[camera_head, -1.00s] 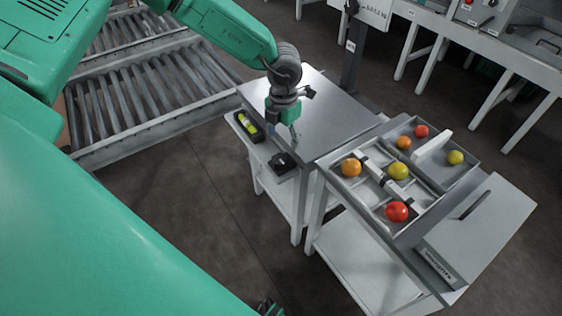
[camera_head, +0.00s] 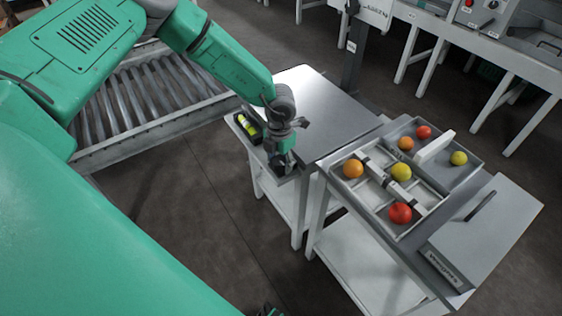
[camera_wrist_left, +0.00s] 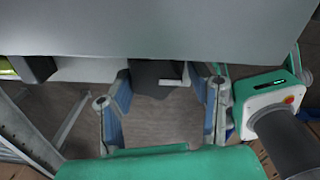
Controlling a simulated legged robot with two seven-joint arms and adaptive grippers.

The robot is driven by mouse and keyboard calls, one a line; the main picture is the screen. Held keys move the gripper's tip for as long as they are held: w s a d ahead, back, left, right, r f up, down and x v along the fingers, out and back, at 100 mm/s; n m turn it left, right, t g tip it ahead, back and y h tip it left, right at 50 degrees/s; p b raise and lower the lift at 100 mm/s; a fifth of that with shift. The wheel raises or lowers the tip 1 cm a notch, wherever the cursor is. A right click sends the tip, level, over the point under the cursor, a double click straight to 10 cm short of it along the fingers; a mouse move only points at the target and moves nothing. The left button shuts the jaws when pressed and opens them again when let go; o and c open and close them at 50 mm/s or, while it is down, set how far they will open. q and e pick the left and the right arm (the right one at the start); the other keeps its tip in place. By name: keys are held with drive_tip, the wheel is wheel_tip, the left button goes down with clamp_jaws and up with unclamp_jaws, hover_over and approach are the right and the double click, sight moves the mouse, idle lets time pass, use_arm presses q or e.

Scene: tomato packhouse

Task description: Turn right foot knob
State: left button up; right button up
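I cannot clearly make out a knob. A dark block (camera_wrist_left: 155,75) with a small pale bar shows in the left wrist view, at the edge of the grey table top (camera_head: 325,108). My left gripper (camera_head: 283,161) points down at the table's near edge, over the spot of this block, and mostly hides it in the head view. In the left wrist view the left gripper (camera_wrist_left: 162,112) has its two fingers wide apart with nothing between the tips; the block lies just beyond them. I cannot tell whether they touch it. My right gripper is not clearly visible.
A black holder with a yellow-green vial (camera_head: 247,124) sits left of the gripper on the table's side ledge. A grey tray (camera_head: 435,205) with several tomatoes stands to the right. A roller conveyor (camera_head: 150,95) lies behind left. Open floor lies in front.

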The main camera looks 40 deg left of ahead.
use_arm(q)
drive_tip(key=shift+s+a+f, duration=0.1)
drive_tip(key=shift+a, duration=0.15)
drive_tip(key=c, duration=0.4)
drive_tip(key=shift+a+f, duration=0.15)
drive_tip(key=shift+a, duration=0.2)
drive_tip(key=shift+d, duration=0.45)
drive_tip(key=shift+s+a+m+p, duration=0.15)
drive_tip(key=shift+m+p, duration=0.15)
drive_tip(key=shift+m, duration=0.35)
drive_tip(key=shift+w+a+m+p, duration=0.15)
drive_tip(key=shift+m+p, duration=0.15)
drive_tip(key=shift+m, duration=0.35)
drive_tip(key=m, duration=0.3)
drive_tip(key=shift+d+p, duration=0.1)
drive_tip(key=shift+p, duration=0.2)
drive_tip(key=shift+m, duration=1.3)
use_arm(e)
drive_tip(key=shift+a+r, duration=0.2)
drive_tip(key=shift+r, duration=0.35)
drive_tip(key=shift+a+r, duration=0.15)
drive_tip(key=shift+r, duration=0.4)
use_arm(q)
drive_tip(key=shift+a, duration=0.2)
